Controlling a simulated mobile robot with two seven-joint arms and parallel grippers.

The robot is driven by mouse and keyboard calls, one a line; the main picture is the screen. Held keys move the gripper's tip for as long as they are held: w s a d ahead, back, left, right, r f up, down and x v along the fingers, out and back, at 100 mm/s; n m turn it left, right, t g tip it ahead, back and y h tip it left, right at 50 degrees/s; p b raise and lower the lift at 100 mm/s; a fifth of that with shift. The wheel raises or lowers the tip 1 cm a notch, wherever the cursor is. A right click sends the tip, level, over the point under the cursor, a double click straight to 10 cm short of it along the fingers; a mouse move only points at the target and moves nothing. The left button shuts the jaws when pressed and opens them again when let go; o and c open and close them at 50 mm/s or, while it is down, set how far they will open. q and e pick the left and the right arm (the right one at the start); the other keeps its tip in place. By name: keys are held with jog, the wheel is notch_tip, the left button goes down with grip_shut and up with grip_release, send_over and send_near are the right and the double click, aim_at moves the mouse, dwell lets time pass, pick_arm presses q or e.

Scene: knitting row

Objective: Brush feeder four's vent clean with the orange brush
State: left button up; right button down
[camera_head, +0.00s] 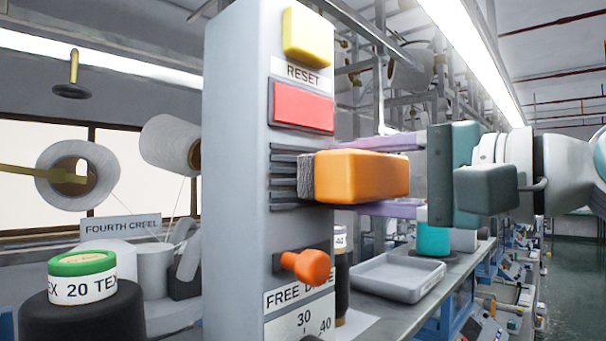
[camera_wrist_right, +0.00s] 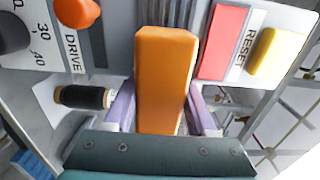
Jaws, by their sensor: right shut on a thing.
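The orange brush (camera_head: 362,176) is held level in front of the grey feeder panel (camera_head: 237,170). Its grey bristles (camera_head: 306,177) meet the dark slots of the vent (camera_head: 284,151) and appear to touch them. My right gripper (camera_head: 345,174), with pale purple fingers, comes from the right and is shut on the brush. In the right wrist view the brush (camera_wrist_right: 165,75) lies between the fingers and points at the vent slots (camera_wrist_right: 181,14); its bristles are hidden there. My left gripper is not in view.
Above the vent are a red button (camera_head: 302,106) and a yellow RESET button (camera_head: 307,37). Below it an orange knob (camera_head: 306,266) sticks out. A grey tray (camera_head: 402,278) lies on the bench behind. A green-topped 20 TEX cone (camera_head: 82,278) stands at left.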

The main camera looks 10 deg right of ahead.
aim_at(324, 176)
jog(key=shift+s+a+p, duration=0.2)
jog(key=shift+s+a, duration=0.5)
jog(key=shift+a, duration=0.3)
jog(key=shift+s+a+p, duration=0.2)
jog(key=shift+s+a, duration=0.45)
jog(key=shift+a, duration=0.3)
jog(key=shift+s+a, duration=1.2)
jog(key=shift+a, duration=0.25)
